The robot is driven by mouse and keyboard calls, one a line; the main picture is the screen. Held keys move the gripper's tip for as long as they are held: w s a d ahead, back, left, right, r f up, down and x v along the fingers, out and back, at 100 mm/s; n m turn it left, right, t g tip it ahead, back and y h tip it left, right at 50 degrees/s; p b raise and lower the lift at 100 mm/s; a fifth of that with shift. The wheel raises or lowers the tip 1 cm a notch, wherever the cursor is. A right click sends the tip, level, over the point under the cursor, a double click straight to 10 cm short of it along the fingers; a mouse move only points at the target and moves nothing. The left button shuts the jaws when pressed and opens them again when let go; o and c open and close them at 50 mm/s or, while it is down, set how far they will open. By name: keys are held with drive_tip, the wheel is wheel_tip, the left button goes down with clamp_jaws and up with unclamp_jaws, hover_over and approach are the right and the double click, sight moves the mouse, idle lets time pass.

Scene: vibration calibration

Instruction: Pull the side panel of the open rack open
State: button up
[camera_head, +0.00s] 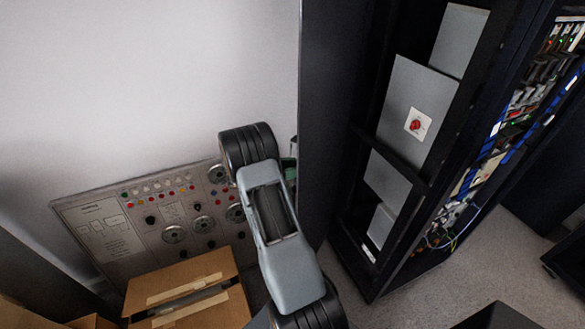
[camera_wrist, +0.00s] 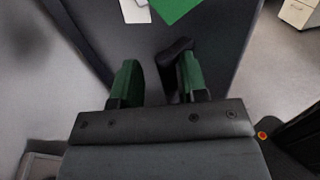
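The open rack (camera_head: 372,262) is a tall black frame at the right of the head view, with grey plates and a red knob inside. A dark side panel (camera_head: 330,110) stands upright at its left. In the wrist view a broad dark grey panel surface (camera_wrist: 95,30) lies beyond my gripper (camera_wrist: 158,76). I cannot tell surely that it is the same panel. The two green fingers are apart. A black handle-like piece (camera_wrist: 172,58) lies between them, close to the right finger; contact is unclear. In the head view my arm mostly hides the gripper.
A control board (camera_head: 165,218) with dials leans at the wall, behind a cardboard box (camera_head: 205,308) at lower left. Racks with blue cables (camera_head: 510,110) stand at the right. Grey floor (camera_head: 490,255) is clear there. The wrist view shows a white cabinet (camera_wrist: 298,12) at upper right.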

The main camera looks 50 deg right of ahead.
drive_tip(key=b+v, duration=0.3)
drive_tip(key=v, duration=1)
drive_tip(key=shift+w+a, duration=0.25)
drive_tip(key=shift+w, duration=0.05)
drive_tip(key=s+a+f+m+t+y, duration=0.4)
drive_tip(key=s+a+f+m+y, duration=0.15)
drive_tip(key=s+a+y, duration=0.2)
drive_tip(key=s+a+r+m+t+y, duration=0.5)
drive_tip(key=s+a+r+t+y, duration=0.2)
drive_tip(key=a+r, duration=0.6)
drive_tip(key=s+t, duration=0.2)
drive_tip(key=t, duration=0.1)
drive_tip(key=shift+a, duration=0.35)
drive_tip(key=shift+s+y, duration=0.15)
drive_tip(key=shift+y, duration=0.1)
